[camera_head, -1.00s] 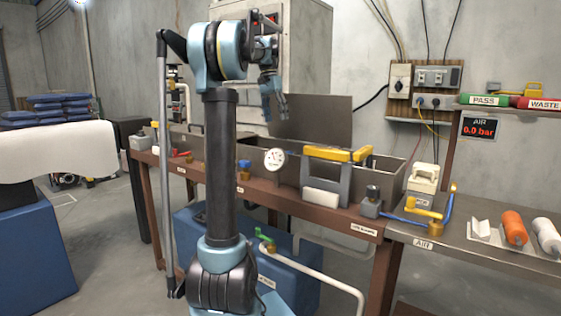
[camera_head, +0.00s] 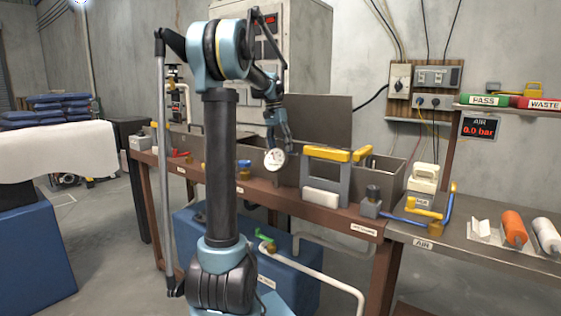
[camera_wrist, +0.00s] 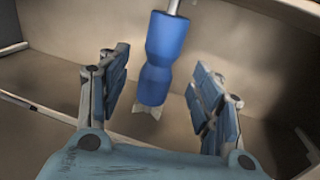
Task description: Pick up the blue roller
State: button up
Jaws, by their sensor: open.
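The blue roller (camera_wrist: 162,58) shows in the wrist view as a waisted blue body with a metal rod at its top end and a pale ragged bit at its lower end. It lies inside a box-like tank with brownish walls. My gripper (camera_wrist: 160,88) is open, with one finger on each side of the roller; no contact shows. In the head view my gripper (camera_head: 278,132) hangs over the long tank behind the round gauge. The roller is not visible there, behind the tank's front wall.
The long tank (camera_head: 228,160) has walls around my gripper. A round white gauge (camera_head: 275,159) and a yellow-topped grey frame (camera_head: 325,180) stand at its front. On the right bench are an orange roller (camera_head: 514,228) and a white roller (camera_head: 546,235).

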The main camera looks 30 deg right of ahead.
jog(key=shift+s+d+f, duration=0.1)
jog(key=shift+s+f, duration=0.05)
jog(key=shift+f, duration=0.75)
jog(key=shift+s+d+f, duration=0.1)
jog(key=shift+f, duration=0.8)
jog(key=c, duration=1.3)
jog(key=shift+a+r, duration=0.2)
jog(key=shift+r, duration=0.35)
notch_tip(320, 180, up, 11)
jog(key=s+a, duration=0.2)
jog(key=a, duration=0.4)
jog(key=s+a, duration=0.3)
jog(key=a, duration=0.3)
jog(key=s+a, duration=0.2)
jog(key=a, duration=0.4)
jog(key=shift+s+f, duration=0.25)
jog(key=shift+s, duration=0.05)
